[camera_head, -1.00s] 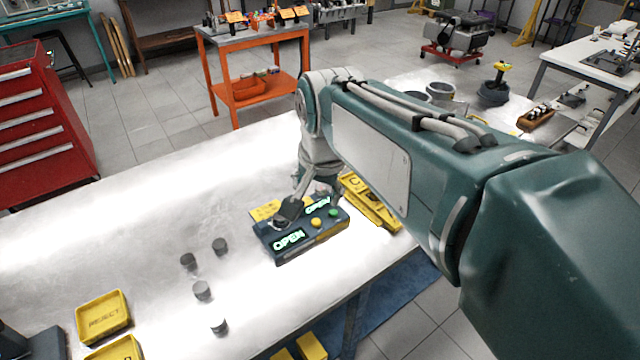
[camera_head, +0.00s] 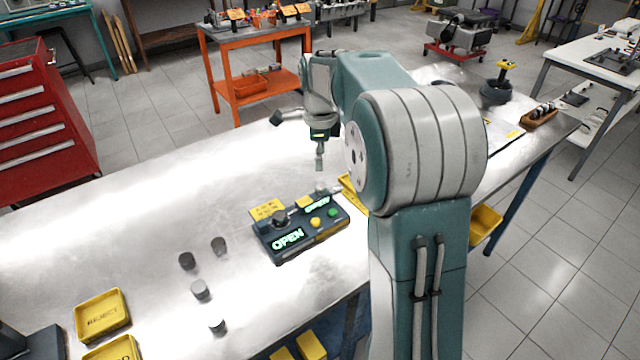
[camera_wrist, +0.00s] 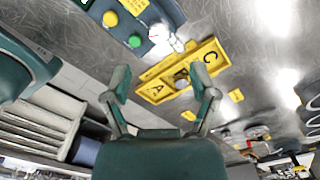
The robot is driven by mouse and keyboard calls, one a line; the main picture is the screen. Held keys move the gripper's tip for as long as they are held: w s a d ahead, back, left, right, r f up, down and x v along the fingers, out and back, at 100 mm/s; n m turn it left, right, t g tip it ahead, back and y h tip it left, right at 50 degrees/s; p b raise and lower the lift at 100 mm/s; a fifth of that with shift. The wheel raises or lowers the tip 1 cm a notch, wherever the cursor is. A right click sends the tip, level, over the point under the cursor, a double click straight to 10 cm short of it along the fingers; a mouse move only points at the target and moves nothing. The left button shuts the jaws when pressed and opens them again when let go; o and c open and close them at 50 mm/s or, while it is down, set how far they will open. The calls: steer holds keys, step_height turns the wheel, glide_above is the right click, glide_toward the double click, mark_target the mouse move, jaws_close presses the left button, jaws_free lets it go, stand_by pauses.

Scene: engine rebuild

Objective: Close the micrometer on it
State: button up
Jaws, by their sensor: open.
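The micrometer station (camera_head: 300,230) is a dark box on the bench with two lit displays. The front one reads OPEN; the other is foreshortened. A yellow button (camera_head: 315,222) and a green button (camera_head: 332,212) sit on its top. In the wrist view its end (camera_wrist: 150,10) shows at the top, with a shiny pale part (camera_wrist: 165,38) beside the green button. My gripper (camera_head: 320,160) is open and empty above and behind the station. In the wrist view its fingers (camera_wrist: 162,88) are spread over a yellow A-C tray (camera_wrist: 206,62), with a grey round piece (camera_wrist: 182,78) in it.
Several dark cylinders (camera_head: 200,290) stand left of the station. A yellow REJECT tray (camera_head: 102,315) lies at the near left. The bench's middle left is clear. My arm hides part of the right side.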

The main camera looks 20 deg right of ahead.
mark_target(320, 185)
step_height(320, 185, down, 9)
steer(key=shift+r, duration=0.2)
jaws_close()
